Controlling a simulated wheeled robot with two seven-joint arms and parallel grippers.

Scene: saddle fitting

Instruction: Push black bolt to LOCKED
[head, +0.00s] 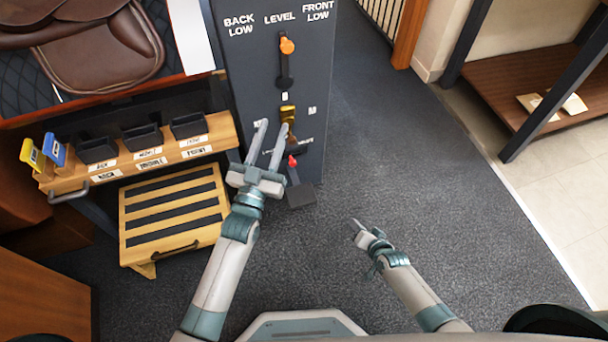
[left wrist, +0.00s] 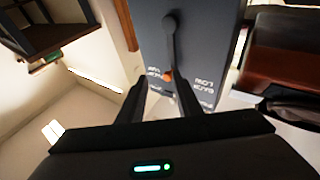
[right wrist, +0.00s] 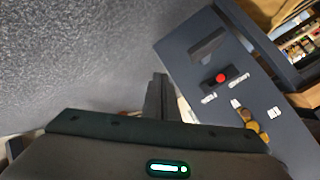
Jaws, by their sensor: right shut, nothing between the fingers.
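The dark panel (head: 250,60) stands in front of me. Low on it is a black bolt with a red knob (head: 292,160), partly behind my left gripper's fingers. The right wrist view shows the red knob (right wrist: 221,78) on a short black bar, with a small white label at each side, too blurred to read. My left gripper (head: 274,125) is open and empty, its fingers in front of the panel near the brass knob (head: 288,113). My right gripper (head: 356,224) is shut and empty, over the floor to the right of and below the bolt, apart from the panel.
Above is a black lever with an orange knob (head: 287,46), under LEVEL. A dark grey block (head: 300,195) juts out below the bolt. A wooden shelf with black bins (head: 145,140) and a striped step stool (head: 172,215) stand left. The carpet (head: 450,200) at right is clear.

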